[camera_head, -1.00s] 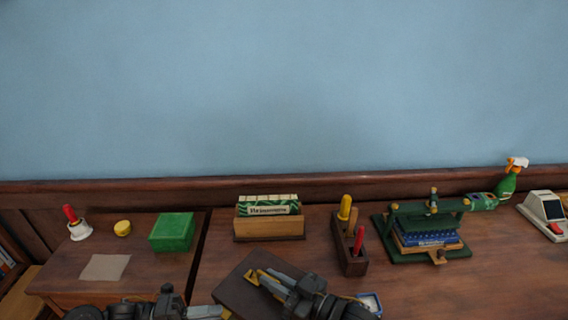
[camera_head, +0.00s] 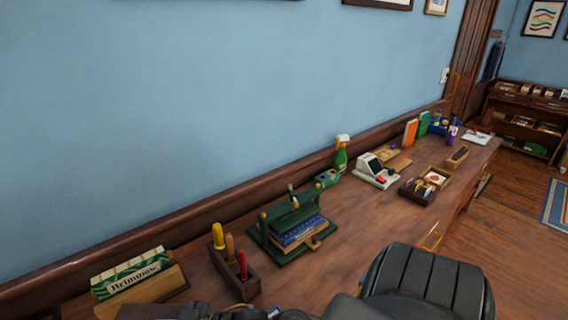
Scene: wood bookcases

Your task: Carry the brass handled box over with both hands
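A dark brown flat-topped box (camera_head: 148,312), probably the brass handled box, shows only as a sliver at the bottom edge, in front of the card holder. Its handles and most of its body are out of frame. Part of my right gripper (camera_head: 205,311) shows beside it at the bottom edge. I cannot tell whether its fingers are open or shut, or whether they touch the box. My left gripper is out of view.
On the wooden desk stand a card holder (camera_head: 150,289), a tool block (camera_head: 233,272), a green press (camera_head: 293,232), a spray bottle (camera_head: 341,157), a white machine (camera_head: 376,171) and a compartment tray (camera_head: 425,187). Bare desktop (camera_head: 345,225) lies right of the press.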

